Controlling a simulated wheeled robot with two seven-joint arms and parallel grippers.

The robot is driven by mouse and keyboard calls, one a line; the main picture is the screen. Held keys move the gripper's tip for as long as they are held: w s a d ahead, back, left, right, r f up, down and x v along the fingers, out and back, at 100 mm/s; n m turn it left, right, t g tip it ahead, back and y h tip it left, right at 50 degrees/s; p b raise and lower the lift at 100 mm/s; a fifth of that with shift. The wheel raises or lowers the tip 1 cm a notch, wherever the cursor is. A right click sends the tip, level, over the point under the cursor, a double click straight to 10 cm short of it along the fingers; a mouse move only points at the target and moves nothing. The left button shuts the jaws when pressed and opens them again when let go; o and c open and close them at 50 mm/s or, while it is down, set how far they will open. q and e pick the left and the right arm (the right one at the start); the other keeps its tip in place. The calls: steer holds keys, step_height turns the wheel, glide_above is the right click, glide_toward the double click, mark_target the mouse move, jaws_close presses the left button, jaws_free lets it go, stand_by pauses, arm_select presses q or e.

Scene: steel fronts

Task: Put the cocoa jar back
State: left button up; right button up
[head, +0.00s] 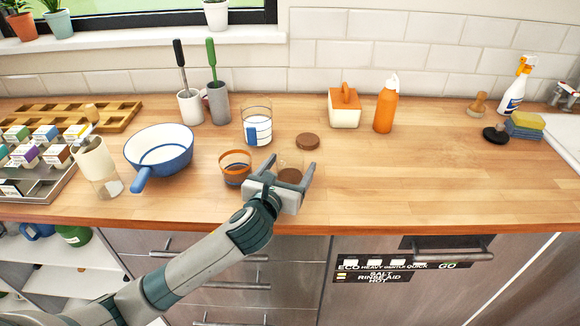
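A small clear glass jar with brown contents (290,175), which looks like the cocoa jar, stands on the wooden counter near its front edge. My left gripper (292,164) reaches over the counter edge from the front. Its fingers are spread, one on each side of the jar, and the palm hides the jar's lower front. I see no clear contact. A round brown lid (307,141) lies flat just behind the jar. My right gripper is not in view.
An orange-rimmed glass (236,168) stands close left of the gripper; a glass with a blue label (257,128) is behind. A blue pan (160,155), glass container (107,186) and tray (45,185) are left. An orange bottle (386,110) stands behind.

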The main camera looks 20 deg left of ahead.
arm_select(q)
steer(key=shift+s+r, duration=0.1)
steer(key=shift+s, duration=0.3)
steer(key=s, duration=0.3)
steer(key=s+r, duration=0.1)
steer(key=s, duration=0.6)
steer(key=shift+s+a+r+b, duration=0.2)
steer(key=shift+s+r+b, duration=0.1)
steer(key=shift+s, duration=0.05)
steer(key=shift+s+r, duration=0.1)
steer(key=shift+s, duration=0.1)
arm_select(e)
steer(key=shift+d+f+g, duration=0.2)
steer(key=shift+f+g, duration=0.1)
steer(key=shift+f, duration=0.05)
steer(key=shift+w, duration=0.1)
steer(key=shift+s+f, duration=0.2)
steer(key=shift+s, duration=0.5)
